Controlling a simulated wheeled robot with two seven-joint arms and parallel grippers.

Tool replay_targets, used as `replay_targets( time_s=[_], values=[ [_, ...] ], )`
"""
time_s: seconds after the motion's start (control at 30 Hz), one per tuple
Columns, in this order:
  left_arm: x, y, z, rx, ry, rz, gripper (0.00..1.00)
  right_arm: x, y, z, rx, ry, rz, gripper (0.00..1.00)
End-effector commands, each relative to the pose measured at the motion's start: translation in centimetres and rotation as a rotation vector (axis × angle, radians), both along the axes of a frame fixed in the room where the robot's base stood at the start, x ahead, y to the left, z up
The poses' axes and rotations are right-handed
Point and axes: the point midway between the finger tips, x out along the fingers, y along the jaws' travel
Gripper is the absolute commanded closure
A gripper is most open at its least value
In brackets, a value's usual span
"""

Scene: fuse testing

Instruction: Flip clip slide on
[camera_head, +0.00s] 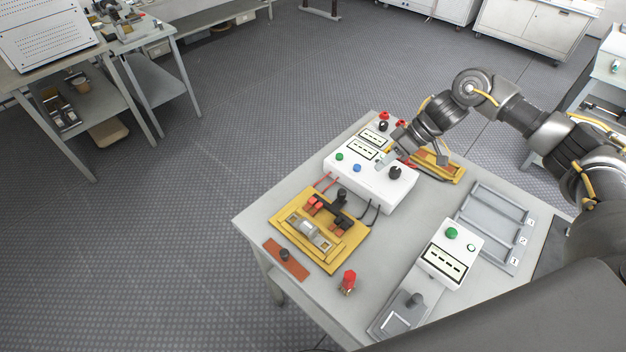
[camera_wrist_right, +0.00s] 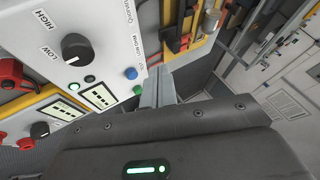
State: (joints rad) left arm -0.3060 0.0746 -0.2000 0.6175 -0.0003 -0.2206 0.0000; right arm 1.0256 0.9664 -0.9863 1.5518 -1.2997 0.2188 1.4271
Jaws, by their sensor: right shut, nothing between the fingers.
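A yellow fixture board (camera_head: 283,217) lies on the table, with a silver clip or slide part (camera_head: 310,236), red blocks and a black knob (camera_head: 341,195) on it. I cannot tell for certain which part is the clip slide. My right gripper (camera_head: 384,159) is shut and empty over the white tester box (camera_head: 372,187), between its blue button (camera_head: 357,168) and black dial (camera_head: 396,172). In the right wrist view its closed fingers (camera_wrist_right: 159,82) are beside the blue button (camera_wrist_right: 131,73); contact is unclear. My left gripper is out of view.
Red and black leads join the yellow board and tester. A second yellow fixture (camera_head: 437,166) sits behind. A grey numbered tray (camera_head: 486,233), a white box with a green button (camera_head: 452,233) and a red-topped part (camera_head: 348,281) stand on the table. Bare tabletop lies front centre.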

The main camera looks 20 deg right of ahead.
Motion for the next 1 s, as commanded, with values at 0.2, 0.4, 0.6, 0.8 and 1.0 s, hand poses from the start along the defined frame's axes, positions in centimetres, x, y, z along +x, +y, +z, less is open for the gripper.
replay_targets(
  time_s=[0.2, 0.4, 0.6, 0.8, 1.0],
  values=[
    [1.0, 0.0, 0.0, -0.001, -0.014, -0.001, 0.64, 0.0, -0.1, 0.0, -0.001, 0.000, -0.001, 1.00],
    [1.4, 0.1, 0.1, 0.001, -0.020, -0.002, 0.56, 0.1, 0.1, 0.0, 0.000, -0.001, 0.001, 1.00],
    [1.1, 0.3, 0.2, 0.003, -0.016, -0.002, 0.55, 0.1, 0.4, -0.2, 0.000, 0.001, 0.003, 1.00],
    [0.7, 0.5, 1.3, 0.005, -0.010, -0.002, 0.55, 0.3, 2.0, -2.1, 0.000, 0.003, 0.005, 1.00],
    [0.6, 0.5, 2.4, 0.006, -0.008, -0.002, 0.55, 0.6, 4.1, -4.9, 0.000, 0.003, 0.003, 1.00]
  ],
)
